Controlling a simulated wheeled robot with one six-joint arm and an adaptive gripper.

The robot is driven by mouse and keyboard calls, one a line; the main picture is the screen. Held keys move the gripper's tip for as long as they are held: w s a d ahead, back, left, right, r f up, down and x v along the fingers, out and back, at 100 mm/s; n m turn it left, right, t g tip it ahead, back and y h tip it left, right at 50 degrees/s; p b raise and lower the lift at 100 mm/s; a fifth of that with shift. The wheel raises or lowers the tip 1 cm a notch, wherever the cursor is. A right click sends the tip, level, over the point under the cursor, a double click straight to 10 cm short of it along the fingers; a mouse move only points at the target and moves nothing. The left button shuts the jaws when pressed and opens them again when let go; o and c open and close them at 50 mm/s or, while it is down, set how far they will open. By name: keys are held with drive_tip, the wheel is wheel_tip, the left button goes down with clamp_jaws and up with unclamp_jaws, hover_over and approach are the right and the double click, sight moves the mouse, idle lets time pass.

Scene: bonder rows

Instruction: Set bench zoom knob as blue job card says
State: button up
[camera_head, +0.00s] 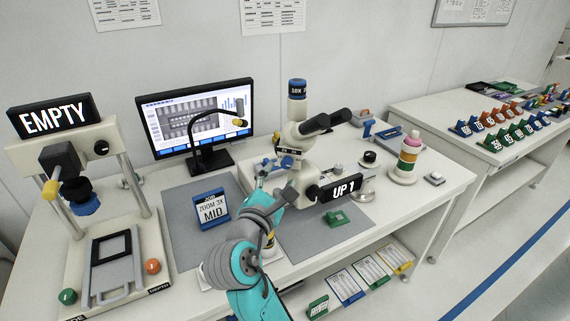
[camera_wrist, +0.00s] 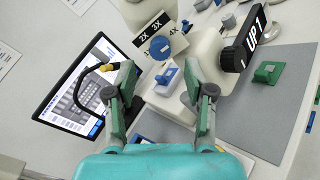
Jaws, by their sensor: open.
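The blue job card (camera_head: 212,208) stands on the grey mat left of my arm and reads "JOB ZOOM 3X MID". The bench microscope (camera_head: 299,130) stands behind my gripper. In the wrist view its blue zoom knob (camera_wrist: 160,47) sits by a black scale plate (camera_wrist: 153,31) marked 2X, 3X and 4X; the knob's exact pointing is too small to tell. My gripper (camera_wrist: 162,82) is open, its fingers apart below the knob in the picture, apparently not touching it. In the head view my gripper (camera_head: 272,184) is in front of the microscope.
A monitor (camera_head: 197,118) with a bent lamp stands behind the card. A black "UP 1" sign (camera_head: 342,188) sits right of my gripper. A press-like machine with an "EMPTY" sign (camera_head: 53,116) stands at left. A pink-topped stacked bottle (camera_head: 407,158) stands at right.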

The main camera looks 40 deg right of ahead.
sight(286, 165)
drive_tip(key=x, duration=0.6)
drive_tip(key=shift+w+d, duration=0.15)
drive_tip(key=shift+d, duration=0.2)
clamp_jaws()
